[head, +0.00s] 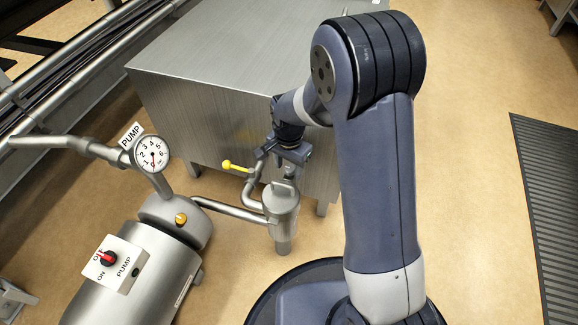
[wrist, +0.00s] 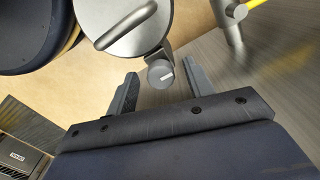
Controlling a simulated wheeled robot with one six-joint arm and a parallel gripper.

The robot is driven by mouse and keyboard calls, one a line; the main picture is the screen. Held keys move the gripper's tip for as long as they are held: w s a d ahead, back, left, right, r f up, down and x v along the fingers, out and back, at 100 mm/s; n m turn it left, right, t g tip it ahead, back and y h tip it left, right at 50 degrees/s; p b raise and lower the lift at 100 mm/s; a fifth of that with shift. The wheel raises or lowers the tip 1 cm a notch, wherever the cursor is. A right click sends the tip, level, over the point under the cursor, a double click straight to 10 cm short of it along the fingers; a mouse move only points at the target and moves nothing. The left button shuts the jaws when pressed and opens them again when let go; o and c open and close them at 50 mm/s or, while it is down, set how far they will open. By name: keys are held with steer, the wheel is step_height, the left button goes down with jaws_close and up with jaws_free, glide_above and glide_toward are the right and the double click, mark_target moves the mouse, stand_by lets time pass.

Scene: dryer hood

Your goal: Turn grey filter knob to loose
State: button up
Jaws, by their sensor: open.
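The grey filter knob (wrist: 160,75) shows in the wrist view as a small round knob with a pale mark, beside the filter's round lid (wrist: 125,22). My gripper (wrist: 162,70) is open, with one finger on each side of the knob and a gap visible on both sides. I cannot tell how deep the fingers reach along it. In the head view my gripper (head: 287,165) is just above the metal filter body (head: 283,215), and the knob is not clearly visible there. No loose or tight wording is readable in either view.
A yellow-handled valve (head: 236,167) is left of the filter. The pump (head: 140,270) with a red switch (head: 106,258) and a gauge (head: 152,154) is further left. A large metal cabinet (head: 220,60) stands close behind.

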steer(key=c, duration=1)
